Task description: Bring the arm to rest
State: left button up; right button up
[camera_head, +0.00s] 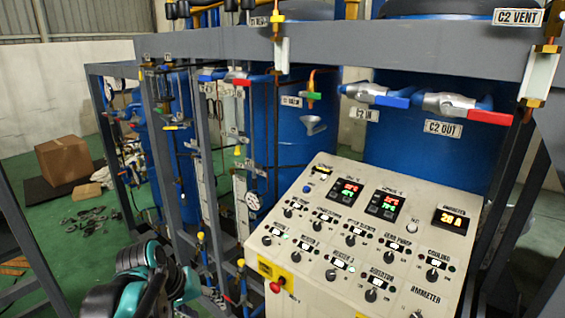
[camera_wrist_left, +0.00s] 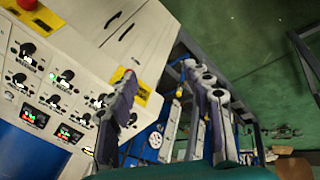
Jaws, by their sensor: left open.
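My left arm (camera_head: 145,283), teal and black, is at the bottom left of the head view, left of the control panel and above the green floor. Its gripper cannot be made out clearly there. In the left wrist view my left gripper (camera_wrist_left: 168,105) has its two fingers spread wide apart, with nothing held between them. The control panel (camera_wrist_left: 60,75) shows at the left of that view, tilted, beyond the fingers. My right arm and gripper are in neither view.
The beige control panel (camera_head: 350,250) carries knobs, lit displays and a red emergency button (camera_head: 276,287). Grey frame bars and blue tanks (camera_head: 283,140) stand behind it. Valves with red and blue handles (camera_head: 450,103) hang above. A cardboard box (camera_head: 68,160) sits on the floor at back left.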

pick_arm(q)
jog(key=s+f+m+t+y+b, duration=0.1)
jog(key=s+f+b, duration=0.4)
jog(key=f+b, duration=0.4)
jog(key=s+f+m+t+y+b, duration=0.1)
jog(key=s+f+b, duration=0.5)
jog(key=f, duration=1.1)
jog(key=d+m+t+b, duration=0.1)
jog(key=b, duration=0.3)
jog(key=shift+m+y+b, duration=0.3)
jog(key=shift+y, duration=0.1)
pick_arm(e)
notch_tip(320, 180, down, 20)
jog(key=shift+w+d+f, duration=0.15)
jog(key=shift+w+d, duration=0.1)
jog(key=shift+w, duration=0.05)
